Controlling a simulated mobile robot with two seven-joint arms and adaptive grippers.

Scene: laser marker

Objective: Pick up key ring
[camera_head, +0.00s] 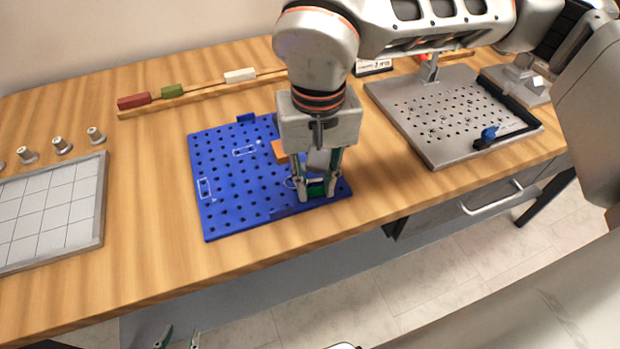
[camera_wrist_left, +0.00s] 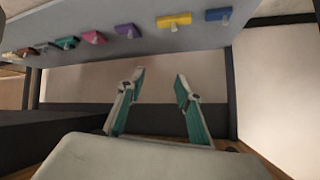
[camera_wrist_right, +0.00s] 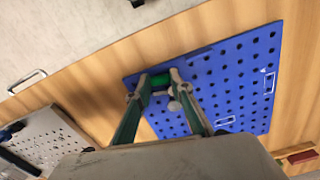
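A small dark-green piece (camera_wrist_right: 160,83), which looks like the key ring's tag, is between the fingertips of my right gripper (camera_head: 317,189). The fingers touch it on both sides and look shut on it. A small grey piece (camera_wrist_right: 174,105) shows beside it in the right wrist view; I cannot tell whether it is joined. The green piece is at the near right corner of the blue pegboard (camera_head: 225,218), at or just above its surface. My left gripper (camera_head: 177,341) is open and empty, low in front of the table; its fingers are apart in the left wrist view (camera_wrist_left: 158,80).
A grey perforated plate (camera_head: 435,105) with a black handle lies to the right. A gridded tray (camera_head: 50,215) and several small knobs (camera_head: 62,146) are at left. A rail (camera_head: 200,94) with coloured blocks runs along the back. Several coloured tags line a panel (camera_wrist_left: 150,40).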

